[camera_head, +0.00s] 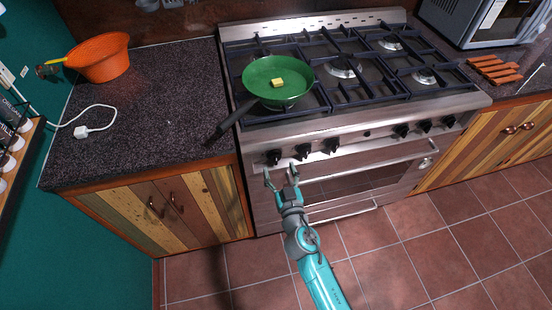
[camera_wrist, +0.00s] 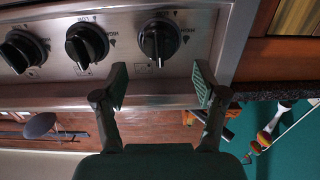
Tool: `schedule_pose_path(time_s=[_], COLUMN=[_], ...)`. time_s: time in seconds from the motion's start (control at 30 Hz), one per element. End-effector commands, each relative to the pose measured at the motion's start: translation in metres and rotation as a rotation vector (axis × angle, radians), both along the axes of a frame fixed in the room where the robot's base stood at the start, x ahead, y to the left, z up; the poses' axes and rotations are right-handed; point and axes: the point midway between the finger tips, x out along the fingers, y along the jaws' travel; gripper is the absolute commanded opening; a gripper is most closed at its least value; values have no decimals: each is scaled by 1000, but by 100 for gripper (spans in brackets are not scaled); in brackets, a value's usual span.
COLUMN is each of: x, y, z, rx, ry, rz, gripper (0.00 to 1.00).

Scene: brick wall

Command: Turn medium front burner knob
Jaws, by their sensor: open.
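Black burner knobs stand in a row on the steel front panel of the stove (camera_head: 380,137). On the left are a first knob (camera_head: 273,157), a second knob (camera_head: 303,151) and a third knob (camera_head: 331,145); more are at the right. My gripper (camera_head: 280,171) is open and empty, just in front of and below the leftmost knob. In the wrist view its two fingers (camera_wrist: 161,90) are spread on either side below that end knob (camera_wrist: 160,40), apart from it. Two more knobs show beside it. I cannot tell which knob is the medium front one.
A green pan (camera_head: 290,70) with a yellow piece in it sits on the left burners, its handle over the counter (camera_head: 150,100). An oven handle (camera_head: 370,160) runs below the knobs. An orange bowl (camera_head: 98,60) is at the left; the tiled floor is clear.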

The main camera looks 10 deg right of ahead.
Motion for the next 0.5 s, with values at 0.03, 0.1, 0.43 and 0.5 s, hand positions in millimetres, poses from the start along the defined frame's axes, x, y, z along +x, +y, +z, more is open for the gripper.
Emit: schedule_pose_path(time_s=[0.03, 0.1, 0.43, 0.5], x=[10, 21, 48, 49], y=[0, 0, 0, 0], z=[1, 1, 0, 0], rx=[1, 1, -1, 0], ry=[-1, -2, 0, 1], rz=[-1, -1, 0, 0], gripper=[71, 71, 71, 71])
